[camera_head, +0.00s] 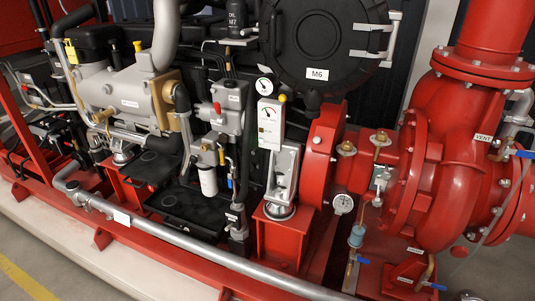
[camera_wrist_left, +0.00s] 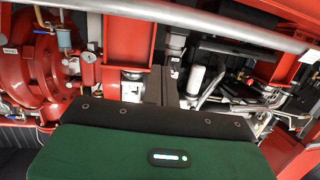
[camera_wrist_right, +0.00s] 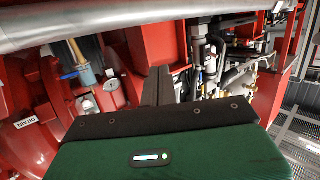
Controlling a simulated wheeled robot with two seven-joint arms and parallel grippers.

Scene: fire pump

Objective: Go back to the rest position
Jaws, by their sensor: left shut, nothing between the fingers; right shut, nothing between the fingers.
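My left gripper (camera_wrist_left: 161,70) shows in the left wrist view. Its two dark fingers lie together beyond the green gripper body, with nothing between them. My right gripper (camera_wrist_right: 158,72) shows in the right wrist view, also with its dark fingers together and empty. Neither gripper nor arm is in the head view. Both grippers appear apart from the fire pump machinery, though the distance is hard to tell. The red pump housing (camera_head: 460,150) stands at the right of the head view.
A long grey pipe (camera_head: 215,256) runs along the front of the red frame; it crosses the top of the left wrist view (camera_wrist_left: 190,20) and right wrist view (camera_wrist_right: 70,25). Blue-handled valves (camera_head: 432,286) stick out at the lower right. Clear floor (camera_head: 35,265) shows at lower left.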

